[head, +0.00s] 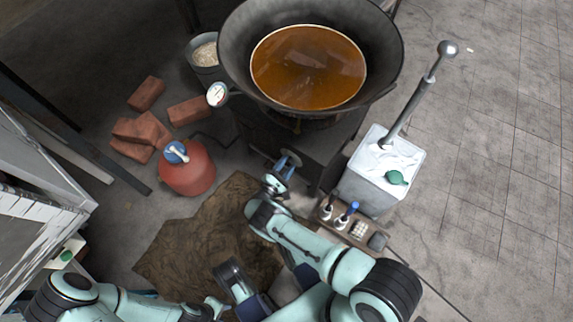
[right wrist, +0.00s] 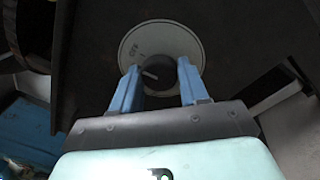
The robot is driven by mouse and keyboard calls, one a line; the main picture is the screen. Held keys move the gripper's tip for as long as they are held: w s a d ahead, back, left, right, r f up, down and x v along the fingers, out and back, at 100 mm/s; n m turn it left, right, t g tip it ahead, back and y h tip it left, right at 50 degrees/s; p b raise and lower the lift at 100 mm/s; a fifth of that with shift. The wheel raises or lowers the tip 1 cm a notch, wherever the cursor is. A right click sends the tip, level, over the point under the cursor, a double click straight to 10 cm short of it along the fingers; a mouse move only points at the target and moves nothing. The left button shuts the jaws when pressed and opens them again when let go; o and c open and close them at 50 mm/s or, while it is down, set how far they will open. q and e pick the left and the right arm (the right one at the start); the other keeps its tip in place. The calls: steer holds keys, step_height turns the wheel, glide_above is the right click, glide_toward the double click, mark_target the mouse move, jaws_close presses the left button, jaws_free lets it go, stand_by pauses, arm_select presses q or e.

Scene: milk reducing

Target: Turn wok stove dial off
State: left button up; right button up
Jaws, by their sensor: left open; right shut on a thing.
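In the right wrist view the stove dial is a dark round knob (right wrist: 157,75) on a pale disc (right wrist: 137,55) with a small "OFF" mark at its left. The knob's light pointer line slants down to the right. My right gripper (right wrist: 160,78) is shut on the knob, one blue finger on each side. In the head view this gripper (head: 288,163) is at the front of the dark stove (head: 318,150) below the wok (head: 235,50); the dial is hidden there.
A red gas bottle (head: 188,172) and bricks (head: 140,130) stand left. A white box (head: 362,170) with a metal lever stands right of the stove. Floor at the far right is clear.

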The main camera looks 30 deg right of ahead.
steer(key=shift+a+m, duration=0.1)
steer(key=shift+m, duration=0.5)
steer(key=o, duration=1)
steer(key=shift+o, duration=0.2)
arm_select(q)
steer(key=shift+w+d+r+p, duration=0.1)
steer(key=shift+w+r+p, duration=0.2)
steer(key=shift+w, duration=0.3)
arm_select(e)
steer(key=v, duration=1.3)
steer(key=shift+s+a, duration=0.1)
